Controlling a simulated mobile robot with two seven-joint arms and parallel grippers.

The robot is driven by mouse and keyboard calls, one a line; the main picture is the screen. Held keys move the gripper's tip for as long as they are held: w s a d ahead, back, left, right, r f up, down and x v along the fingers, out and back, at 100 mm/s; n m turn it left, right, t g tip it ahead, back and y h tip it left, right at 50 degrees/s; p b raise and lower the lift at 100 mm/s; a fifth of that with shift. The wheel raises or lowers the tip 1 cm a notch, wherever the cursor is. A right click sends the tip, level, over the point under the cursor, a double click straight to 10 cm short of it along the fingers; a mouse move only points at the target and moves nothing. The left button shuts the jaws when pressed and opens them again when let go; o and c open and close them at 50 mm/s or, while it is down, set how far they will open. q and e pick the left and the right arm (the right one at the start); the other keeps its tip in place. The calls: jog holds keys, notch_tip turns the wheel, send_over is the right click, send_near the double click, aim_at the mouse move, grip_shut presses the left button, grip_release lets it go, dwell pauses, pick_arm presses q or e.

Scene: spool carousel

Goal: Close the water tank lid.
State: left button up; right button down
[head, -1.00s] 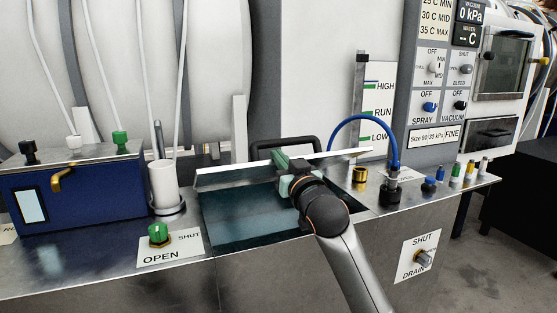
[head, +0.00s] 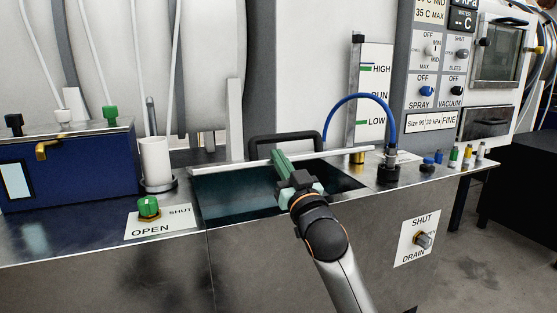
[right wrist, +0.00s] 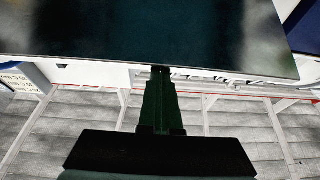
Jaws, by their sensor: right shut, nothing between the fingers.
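The water tank (head: 235,194) is an open rectangular basin with dark teal water in the steel counter. Its lid shows as a thin pale strip (head: 225,166) along the back of the opening, seen nearly edge-on. A black handle (head: 285,141) stands behind it. My right gripper (head: 278,156) is shut and empty over the opening, its green fingers pointing at the strip. I cannot tell if the tips touch it. In the right wrist view the shut fingers (right wrist: 160,75) reach the edge of a dark panel (right wrist: 150,35). My left gripper is out of view.
A blue box (head: 70,165) and a white cup (head: 155,160) stand left of the tank. A green knob (head: 148,206) is at the front left. A blue hose (head: 357,98) with a black fitting (head: 388,166) rises at the right.

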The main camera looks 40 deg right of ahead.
jog(key=f+b, duration=0.2)
jog(key=f, duration=0.1)
jog(key=shift+s+a+f+t+b, duration=0.1)
jog(key=shift+s+f+t+b, duration=0.1)
jog(key=shift+s+t+b, duration=0.15)
jog(key=shift+s+f+b, duration=0.2)
jog(key=shift+f+b, duration=0.45)
jog(key=shift+f, duration=0.1)
pick_arm(q)
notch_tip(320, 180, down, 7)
jog(key=b, duration=0.1)
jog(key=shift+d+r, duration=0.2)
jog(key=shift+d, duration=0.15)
pick_arm(e)
jog(key=shift+s+a+f, duration=0.1)
jog(key=shift+s+f, duration=0.1)
jog(key=shift+f, duration=0.8)
pick_arm(q)
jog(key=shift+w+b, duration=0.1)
jog(key=shift+b, duration=0.2)
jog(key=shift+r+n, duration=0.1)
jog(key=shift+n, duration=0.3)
pick_arm(e)
jog(key=shift+r, duration=0.1)
